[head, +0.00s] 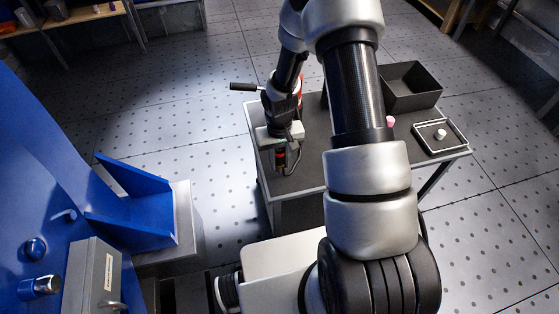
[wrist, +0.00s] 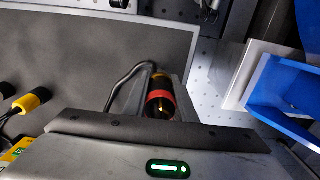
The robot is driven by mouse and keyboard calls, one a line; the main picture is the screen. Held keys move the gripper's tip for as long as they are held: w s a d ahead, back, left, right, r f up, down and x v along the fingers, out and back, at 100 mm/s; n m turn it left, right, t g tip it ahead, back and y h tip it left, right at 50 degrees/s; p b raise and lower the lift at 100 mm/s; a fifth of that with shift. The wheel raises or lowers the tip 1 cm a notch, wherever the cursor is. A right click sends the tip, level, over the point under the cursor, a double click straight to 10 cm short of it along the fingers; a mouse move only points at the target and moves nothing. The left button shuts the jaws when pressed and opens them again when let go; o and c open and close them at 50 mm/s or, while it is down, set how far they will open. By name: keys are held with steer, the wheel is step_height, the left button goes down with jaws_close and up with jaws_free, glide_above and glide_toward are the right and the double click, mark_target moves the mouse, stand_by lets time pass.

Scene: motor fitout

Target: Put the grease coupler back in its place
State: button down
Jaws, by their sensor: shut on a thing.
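My gripper (head: 281,162) hangs over the left end of the grey cart top (head: 307,180), pointing down. It is shut on a dark cylinder with red and yellow bands, which I take to be the grease coupler (wrist: 160,97). In the wrist view it sits between the two fingers of my gripper (wrist: 160,108). A dark hose or cable curves beside it on the left. I cannot tell whether its lower end touches anything. Its place cannot be made out with certainty.
A black bin (head: 411,87) and a small tray (head: 440,137) holding a white round part stand at the cart's right. A yellow-and-black connector (wrist: 30,101) shows in the wrist view. A blue machine with a blue bracket (head: 130,207) stands at the left, across open floor.

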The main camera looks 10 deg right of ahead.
mark_target(280, 167)
steer(key=shift+f+b, duration=1.3)
steer(key=shift+f, duration=0.35)
steer(key=c, duration=1.4)
jaws_free()
steer(key=shift+r, duration=0.1)
step_height(280, 167, up, 17)
steer(key=p, duration=0.4)
steer(key=shift+r, duration=0.2)
